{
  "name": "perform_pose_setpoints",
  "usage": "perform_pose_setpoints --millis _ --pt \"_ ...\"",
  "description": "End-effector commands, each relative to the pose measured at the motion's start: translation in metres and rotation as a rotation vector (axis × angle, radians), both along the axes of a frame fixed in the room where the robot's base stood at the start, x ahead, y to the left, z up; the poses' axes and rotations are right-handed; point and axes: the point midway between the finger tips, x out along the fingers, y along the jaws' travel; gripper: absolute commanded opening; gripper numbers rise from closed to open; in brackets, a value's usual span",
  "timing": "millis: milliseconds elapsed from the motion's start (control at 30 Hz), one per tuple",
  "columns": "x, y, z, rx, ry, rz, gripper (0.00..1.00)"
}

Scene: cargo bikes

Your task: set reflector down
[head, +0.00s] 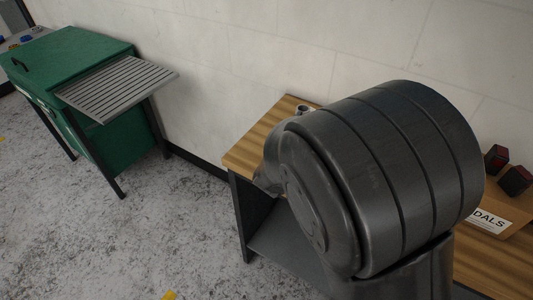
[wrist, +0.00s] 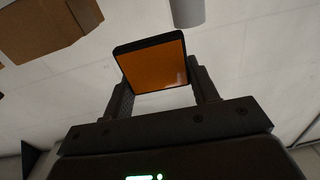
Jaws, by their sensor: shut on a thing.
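The reflector (wrist: 155,66) shows in the wrist view as an orange square face in a black frame. My gripper (wrist: 160,78) is shut on it, with one dark finger at each side. In the wrist view, pale wall fills the space behind it, and I cannot tell its height above any surface. In the head view my own dark arm covers the middle right and hides the gripper and the reflector.
A wooden-topped bench (head: 245,155) stands against the wall, partly hidden by my arm. A box labelled "DALS" (head: 492,222) and dark red-faced blocks (head: 515,180) are at right. A green cabinet (head: 75,60) with a slatted shelf (head: 115,88) stands left. Open floor lies between.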

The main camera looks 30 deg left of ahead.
Motion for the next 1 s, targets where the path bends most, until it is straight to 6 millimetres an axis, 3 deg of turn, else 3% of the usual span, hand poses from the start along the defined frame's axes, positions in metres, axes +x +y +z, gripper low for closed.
perform_pose_setpoints --millis 367,800,1000 --pt "-0.001 0.005 -0.004 0.000 0.000 0.002 0.32" --pt "-0.024 0.088 -0.055 -0.002 -0.001 0.003 0.32" --pt "-0.030 0.110 -0.069 0.001 0.000 0.000 0.32"
